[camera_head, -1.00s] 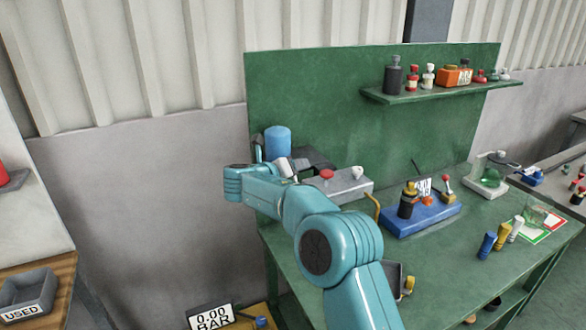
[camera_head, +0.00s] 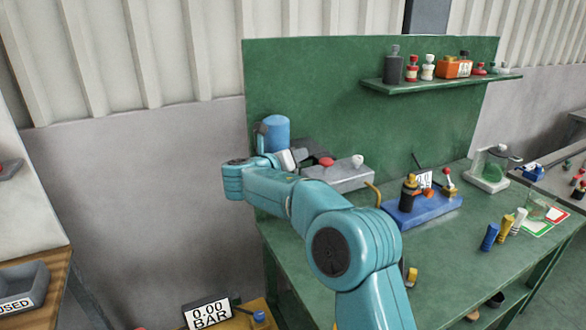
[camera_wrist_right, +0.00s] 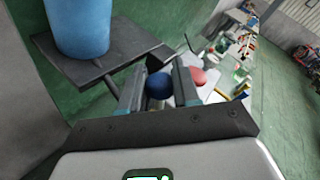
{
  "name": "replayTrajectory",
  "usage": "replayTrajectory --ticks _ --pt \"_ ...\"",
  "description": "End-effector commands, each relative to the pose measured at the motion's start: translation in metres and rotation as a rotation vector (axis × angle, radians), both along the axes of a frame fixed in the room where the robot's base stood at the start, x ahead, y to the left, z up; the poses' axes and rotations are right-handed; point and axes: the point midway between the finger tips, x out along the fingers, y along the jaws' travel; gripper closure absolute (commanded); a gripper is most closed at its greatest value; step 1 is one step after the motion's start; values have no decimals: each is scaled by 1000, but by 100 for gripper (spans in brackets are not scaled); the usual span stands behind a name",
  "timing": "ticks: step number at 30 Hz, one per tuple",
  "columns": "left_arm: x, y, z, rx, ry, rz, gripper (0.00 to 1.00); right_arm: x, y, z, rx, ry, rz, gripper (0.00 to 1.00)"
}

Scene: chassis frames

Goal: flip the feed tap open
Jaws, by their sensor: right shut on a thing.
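My right gripper (camera_wrist_right: 159,88) is shut on a dark blue round knob (camera_wrist_right: 159,85), which shows between its two fingers in the right wrist view. The knob looks like the handle of the feed tap, but its stem is hidden. In the head view the right gripper (camera_head: 294,158) is beside a grey box (camera_head: 345,180) with a red button (camera_head: 326,162) and a white knob (camera_head: 357,160). The arm partly covers this spot. A blue cylinder (camera_head: 276,133) stands just behind the gripper and on a dark plate in the wrist view. My left gripper is not in view.
A bent yellow pipe (camera_head: 374,192) stands at the box's front. Colored cylinders stand further right on the green bench (camera_head: 455,250). A shelf (camera_head: 440,83) with bottles hangs above.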

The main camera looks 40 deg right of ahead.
Motion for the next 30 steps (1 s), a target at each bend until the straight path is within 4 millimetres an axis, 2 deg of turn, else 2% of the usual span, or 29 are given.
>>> replayTrajectory --ticks 1,15,24,30 --pt "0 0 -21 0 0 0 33 -1 3 -10 -13 -40 8 100" --pt "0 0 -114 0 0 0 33 -29 12 -7 -148 -466 9 100" --pt "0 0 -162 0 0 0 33 -45 17 -8 -227 -715 8 100" --pt "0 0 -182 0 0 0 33 -52 19 -9 -267 -840 8 100"
